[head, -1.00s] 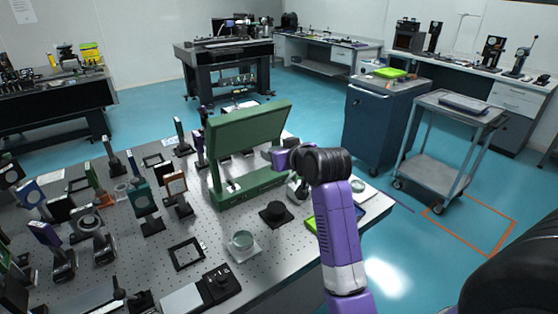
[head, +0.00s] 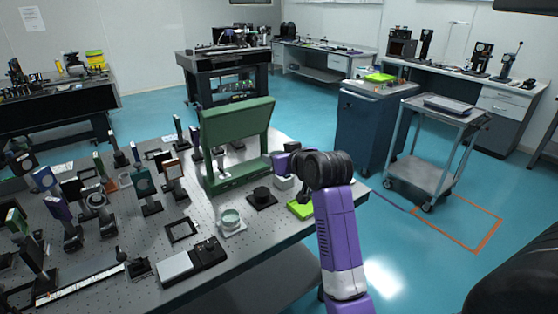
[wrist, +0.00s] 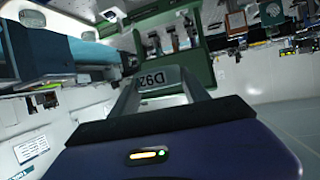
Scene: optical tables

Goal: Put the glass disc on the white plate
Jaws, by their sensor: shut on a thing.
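My gripper (head: 284,163) is above the right part of the perforated optical table, by the green frame. In the wrist view its two fingers (wrist: 162,92) are closed on a pale grey piece (wrist: 160,80) marked "D92". I cannot tell whether that piece is the glass disc. A small whitish object (head: 284,183) shows just below the gripper; whether it is held is unclear. A pale green, glassy round piece (head: 231,216) sits on a white square plate (head: 238,233) near the table's front edge. My arm covers the table's right end.
A green frame (head: 236,135) stands behind my gripper. A black round piece on a dark square base (head: 262,196) and a lime-green item (head: 300,208) are close by. Many upright optics mounts crowd the left. A grey trolley (head: 440,175) and blue cabinet (head: 375,130) stand beyond on open floor.

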